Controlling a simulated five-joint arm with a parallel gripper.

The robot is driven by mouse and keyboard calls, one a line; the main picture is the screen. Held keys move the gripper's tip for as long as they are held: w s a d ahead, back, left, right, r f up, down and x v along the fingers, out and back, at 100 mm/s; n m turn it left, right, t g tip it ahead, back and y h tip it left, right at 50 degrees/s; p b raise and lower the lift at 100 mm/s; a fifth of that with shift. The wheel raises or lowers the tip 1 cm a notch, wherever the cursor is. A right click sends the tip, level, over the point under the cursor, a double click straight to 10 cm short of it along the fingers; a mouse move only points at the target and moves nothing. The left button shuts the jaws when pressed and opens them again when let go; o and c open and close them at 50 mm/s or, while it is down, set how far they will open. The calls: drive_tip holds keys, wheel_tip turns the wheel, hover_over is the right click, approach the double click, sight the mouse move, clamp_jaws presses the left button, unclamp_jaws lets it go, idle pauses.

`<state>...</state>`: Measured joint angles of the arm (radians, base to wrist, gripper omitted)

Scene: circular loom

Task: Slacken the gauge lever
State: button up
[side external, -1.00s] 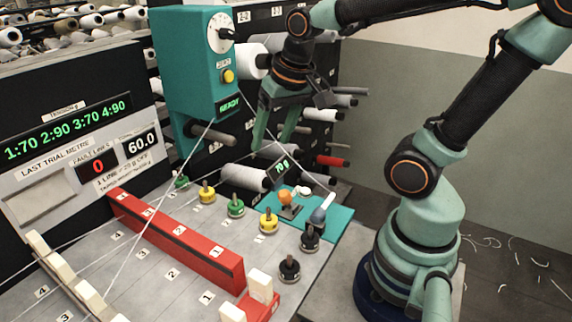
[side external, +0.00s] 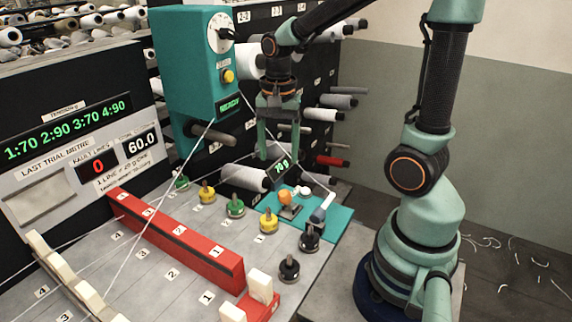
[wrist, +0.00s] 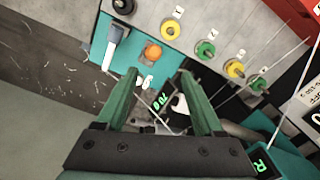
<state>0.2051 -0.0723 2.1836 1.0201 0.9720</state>
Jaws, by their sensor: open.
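The gauge stands on a teal plate (side external: 338,222) at the right end of the bench. Its small tilted display (side external: 283,168) shows green digits, with the plate also in the wrist view (wrist: 129,75). On the plate are an orange knob (side external: 285,198) on a metal mount and a lever-like part with a pale handle and blue end (side external: 321,212). Both show in the wrist view, the orange knob (wrist: 152,52) and the pale handle (wrist: 114,38). I cannot tell which is the gauge lever. My gripper (side external: 279,154) is open and empty, pointing down above the display, touching neither part.
Yellow, green and black knobbed pegs (side external: 268,221) line the bench beside the plate. A red numbered rail (side external: 180,240) runs along the bench. The teal box with a dial (side external: 205,65) stands behind, left of my gripper. Thread spools (side external: 325,114) jut from the rack behind. A taut thread passes near the display.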

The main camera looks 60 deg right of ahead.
sight(286, 197)
drive_tip(key=f+m, duration=0.1)
drive_tip(key=d+f+m+g, duration=0.1)
drive_tip(key=shift+d+m, duration=0.1)
drive_tip(key=shift+m, duration=0.2)
drive_tip(key=f, duration=0.8)
drive_tip(key=s+f, duration=0.1)
drive_tip(key=f, duration=0.3)
drive_tip(key=shift+d, duration=0.1)
clamp_jaws()
drive_tip(key=shift+r, duration=0.1)
idle(0.8)
